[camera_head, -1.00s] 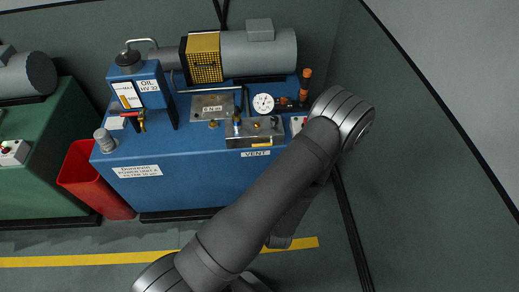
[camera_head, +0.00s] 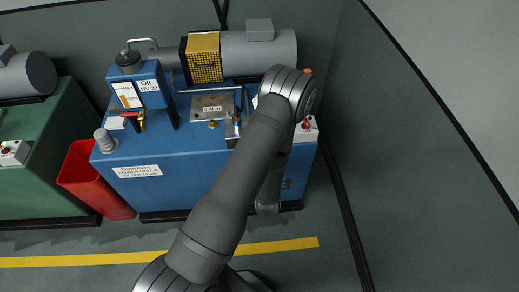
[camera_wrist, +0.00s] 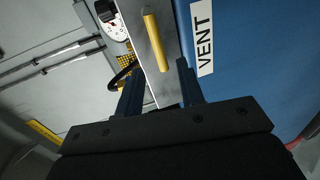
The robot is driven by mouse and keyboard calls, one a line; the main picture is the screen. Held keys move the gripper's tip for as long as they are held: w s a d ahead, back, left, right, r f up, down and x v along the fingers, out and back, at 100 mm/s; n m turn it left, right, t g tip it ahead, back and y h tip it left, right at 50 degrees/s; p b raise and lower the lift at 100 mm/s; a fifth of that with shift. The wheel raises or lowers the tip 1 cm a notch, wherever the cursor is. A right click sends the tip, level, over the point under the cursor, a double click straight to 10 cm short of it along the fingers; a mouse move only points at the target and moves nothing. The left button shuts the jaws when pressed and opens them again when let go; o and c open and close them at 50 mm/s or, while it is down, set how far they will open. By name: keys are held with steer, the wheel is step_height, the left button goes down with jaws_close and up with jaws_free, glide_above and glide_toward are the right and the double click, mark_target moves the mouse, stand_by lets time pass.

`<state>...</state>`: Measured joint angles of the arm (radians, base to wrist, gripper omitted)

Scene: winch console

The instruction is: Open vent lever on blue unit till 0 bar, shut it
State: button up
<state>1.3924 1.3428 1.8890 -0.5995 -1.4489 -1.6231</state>
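The blue unit (camera_head: 190,182) stands in the middle of the head view. Its yellow vent lever (camera_wrist: 155,42) shows in the wrist view, mounted on a metal block, next to the white VENT label (camera_wrist: 203,38). My gripper (camera_wrist: 160,66) is open. Its two dark fingers point at the block, with the lever's near end in the gap between them in the picture; I see no contact. In the head view my arm hides the gripper, lever, VENT label and most of the gauge.
An oil tank (camera_head: 150,85), a motor (camera_head: 262,50) and a yellow guard (camera_head: 203,58) stand on the unit. A red button box (camera_head: 306,130) is at its right end. A red bin (camera_head: 85,180) and a green unit (camera_head: 35,180) are to the left. The floor in front is clear.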

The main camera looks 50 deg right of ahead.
steer(key=shift+x, duration=2.25)
steer(key=shift+c, duration=0.2)
jaws_close()
